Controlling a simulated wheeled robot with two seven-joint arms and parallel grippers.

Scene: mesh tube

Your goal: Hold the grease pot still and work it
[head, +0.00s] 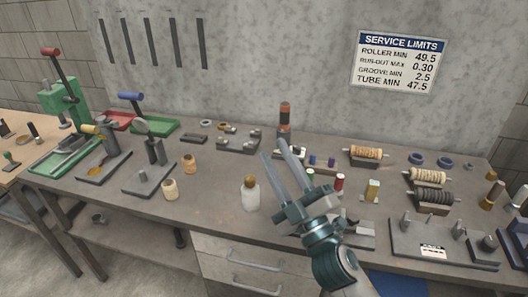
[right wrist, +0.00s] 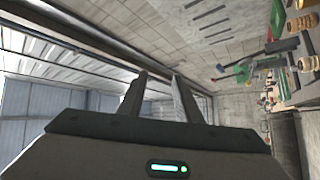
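A pale jar with a brown top (head: 250,194) stands upright near the front middle of the bench in the head view. It looks most like the grease pot, but no label shows. My right gripper (head: 275,149) reaches in from the lower right, its fingers pointing up and away over the bench. The fingers are apart with nothing between them, to the right of the jar and not touching it. The right wrist view also shows the two fingers (right wrist: 159,78) spread and empty, facing the wall and ceiling. The jar does not show there. My left gripper is not in view.
A cream cylinder (head: 170,190) and a brown one (head: 190,163) stand left of the jar. A dark bottle with an orange band (head: 285,116) stands behind my fingers. Rollers (head: 432,197) and a pegged plate (head: 440,245) crowd the right.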

